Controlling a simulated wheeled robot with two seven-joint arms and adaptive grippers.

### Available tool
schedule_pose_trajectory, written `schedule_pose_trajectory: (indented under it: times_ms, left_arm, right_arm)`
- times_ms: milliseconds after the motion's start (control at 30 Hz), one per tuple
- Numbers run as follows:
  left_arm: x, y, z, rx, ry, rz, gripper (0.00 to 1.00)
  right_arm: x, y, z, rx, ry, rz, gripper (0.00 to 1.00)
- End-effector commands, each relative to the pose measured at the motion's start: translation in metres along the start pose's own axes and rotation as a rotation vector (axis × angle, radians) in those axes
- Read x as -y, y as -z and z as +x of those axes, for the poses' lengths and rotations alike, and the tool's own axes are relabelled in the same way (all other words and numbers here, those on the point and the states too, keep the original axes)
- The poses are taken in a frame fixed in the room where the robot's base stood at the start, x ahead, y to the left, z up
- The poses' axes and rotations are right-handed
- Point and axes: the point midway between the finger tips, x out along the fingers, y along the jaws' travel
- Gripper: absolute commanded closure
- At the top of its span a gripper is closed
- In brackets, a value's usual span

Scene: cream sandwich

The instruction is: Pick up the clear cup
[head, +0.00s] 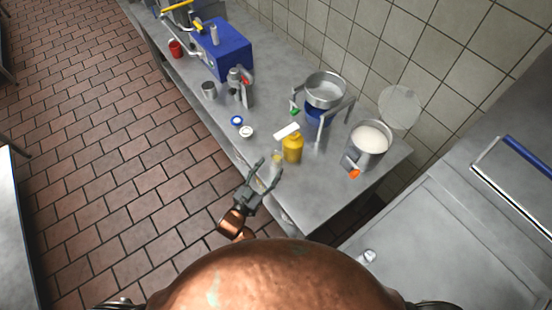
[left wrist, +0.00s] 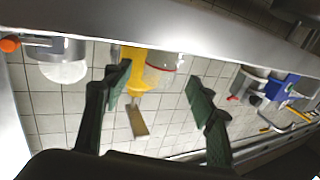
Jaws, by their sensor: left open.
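The clear cup (head: 277,157) is a small see-through shape near the front edge of the steel counter in the head view, just beyond my left fingertips and beside a yellow bottle (head: 292,149). In the left wrist view the clear cup (left wrist: 166,63) shows between the finger directions, with a reddish line on it, overlapping the yellow bottle (left wrist: 135,56). My left gripper (head: 271,169) is open and empty at the counter edge, its fingers pointing toward the cup. Its two fingers (left wrist: 160,76) also stand apart in the left wrist view. My right gripper is not in view.
A steel pot of white contents (head: 370,139) and an orange-tipped item (head: 354,172) stand to the right. A pot on a blue stand (head: 325,90) is behind. A blue machine (head: 222,48) and a metal cup (head: 209,90) are at the back left. The counter's front corner is clear.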

Motion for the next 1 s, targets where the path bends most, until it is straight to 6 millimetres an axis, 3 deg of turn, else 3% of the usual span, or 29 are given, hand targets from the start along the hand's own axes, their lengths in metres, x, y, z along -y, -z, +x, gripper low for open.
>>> schedule_pose_trajectory:
  times_ms: [100, 200, 400, 633, 1000]
  left_arm:
    - [-0.001, 0.002, 0.017, -0.002, -0.006, 0.001, 0.48]
    - [0.001, 0.002, 0.033, -0.001, -0.007, 0.001, 0.48]
    - [0.001, 0.002, 0.052, 0.001, -0.005, 0.000, 0.48]
    - [0.002, 0.002, 0.052, 0.001, -0.003, 0.001, 0.48]
    - [0.003, 0.002, 0.052, 0.001, -0.002, 0.000, 0.73]
  right_arm:
    - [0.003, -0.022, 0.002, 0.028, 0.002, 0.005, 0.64]
    - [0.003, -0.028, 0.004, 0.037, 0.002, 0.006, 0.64]
    - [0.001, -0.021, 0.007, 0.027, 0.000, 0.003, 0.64]
    - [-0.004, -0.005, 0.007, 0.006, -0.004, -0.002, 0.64]
    - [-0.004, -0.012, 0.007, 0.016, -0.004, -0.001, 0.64]
